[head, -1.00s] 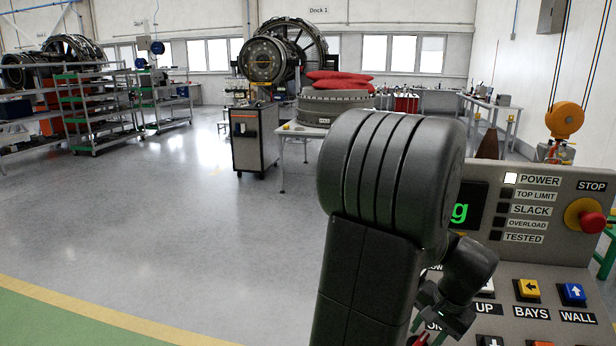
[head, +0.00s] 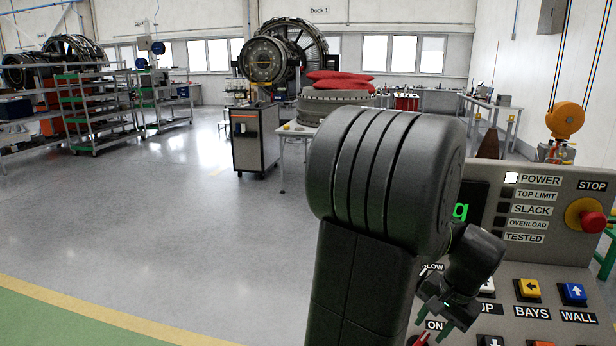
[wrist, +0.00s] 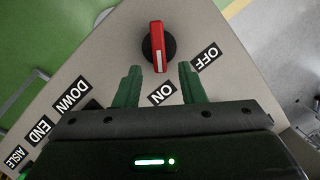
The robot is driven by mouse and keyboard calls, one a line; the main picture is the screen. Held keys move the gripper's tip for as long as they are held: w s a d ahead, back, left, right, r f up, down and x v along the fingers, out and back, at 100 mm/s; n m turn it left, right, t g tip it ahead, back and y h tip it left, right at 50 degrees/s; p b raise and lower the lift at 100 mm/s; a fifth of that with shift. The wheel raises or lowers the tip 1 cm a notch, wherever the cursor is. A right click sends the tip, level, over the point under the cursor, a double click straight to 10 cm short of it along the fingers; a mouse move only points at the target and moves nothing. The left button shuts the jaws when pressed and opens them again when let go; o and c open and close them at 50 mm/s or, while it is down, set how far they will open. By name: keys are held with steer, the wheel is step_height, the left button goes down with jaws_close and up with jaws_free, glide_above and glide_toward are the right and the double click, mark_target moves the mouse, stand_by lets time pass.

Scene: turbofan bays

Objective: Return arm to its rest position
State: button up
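My arm rises in front of the control panel in the head view, its dark elbow hiding the panel's left part. My gripper (head: 436,321) hangs over the panel's lower left. In the wrist view my gripper (wrist: 161,84) has its two green fingers apart with nothing between them. A red rotary switch (wrist: 158,45) with a white mark lies just beyond the fingertips, between the ON and OFF labels. It looks clear of the fingers. In the head view a bit of red (head: 421,339) shows below the gripper.
The panel (head: 560,255) carries a red STOP button (head: 592,222), a yellow BAYS button (head: 529,290) and a blue WALL button (head: 572,293). The POWER lamp (head: 511,178) is white. A grey cabinet (head: 255,140) stands farther off. Open floor (head: 170,230) lies to the left.

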mark_target(423, 334)
steer(key=v, duration=0.9)
steer(key=x, duration=1.4)
steer(key=shift+w+a+r+n+g+h, duration=0.15)
steer(key=shift+n+g+h, duration=0.15)
steer(key=shift+n, duration=0.7)
steer(key=shift+a+n+h, duration=0.15)
steer(key=shift+n+h, duration=0.15)
steer(key=shift+n, duration=0.7)
steer(key=shift+r+n, duration=0.1)
steer(key=shift+n, duration=0.6)
